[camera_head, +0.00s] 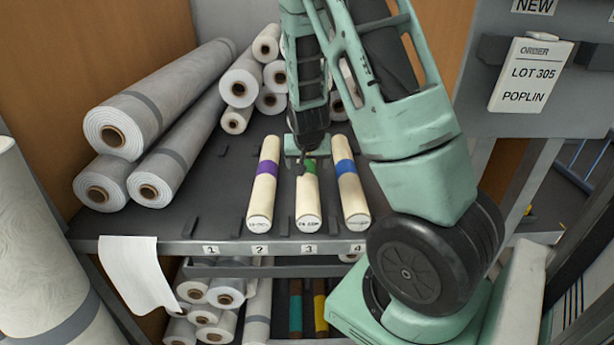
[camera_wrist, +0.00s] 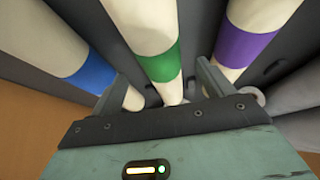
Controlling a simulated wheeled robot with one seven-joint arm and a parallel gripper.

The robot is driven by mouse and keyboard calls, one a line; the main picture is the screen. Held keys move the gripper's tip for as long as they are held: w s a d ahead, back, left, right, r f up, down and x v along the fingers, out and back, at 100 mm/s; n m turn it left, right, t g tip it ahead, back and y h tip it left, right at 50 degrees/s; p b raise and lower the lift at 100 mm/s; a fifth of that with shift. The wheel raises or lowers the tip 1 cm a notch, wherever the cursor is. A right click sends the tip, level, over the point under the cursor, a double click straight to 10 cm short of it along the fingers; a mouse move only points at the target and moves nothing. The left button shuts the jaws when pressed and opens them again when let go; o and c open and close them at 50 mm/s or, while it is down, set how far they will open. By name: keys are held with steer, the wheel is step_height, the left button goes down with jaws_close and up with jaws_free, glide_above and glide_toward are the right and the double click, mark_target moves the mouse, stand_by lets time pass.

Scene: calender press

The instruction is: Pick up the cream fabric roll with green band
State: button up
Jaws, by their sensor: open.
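The cream fabric roll with green band (camera_head: 308,207) lies on the dark shelf at slot 3, between two other cream rolls. In the wrist view the green-banded roll (camera_wrist: 152,38) runs down between the two fingers of my gripper (camera_wrist: 162,88). My gripper (camera_head: 306,160) is open over the roll's middle, by the green band, and partly hides it in the head view. A finger stands on each side of the roll; I cannot tell whether either touches it.
A purple-banded cream roll (camera_head: 263,192) lies left at slot 2, and a blue-banded one (camera_head: 352,194) right at slot 4, both close to the fingers. Large grey rolls (camera_head: 150,108) fill the shelf's left side. White rolls (camera_head: 240,88) are stacked behind.

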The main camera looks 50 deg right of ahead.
steer(key=shift+a+p+x, duration=0.15)
steer(key=shift+p+x, duration=0.2)
steer(key=shift+x, duration=1)
steer(key=shift+a+p+x, duration=0.1)
steer(key=shift+p+x, duration=0.25)
steer(key=shift+x, duration=1.05)
steer(key=shift+s+f, duration=0.15)
steer(key=c, duration=1.3)
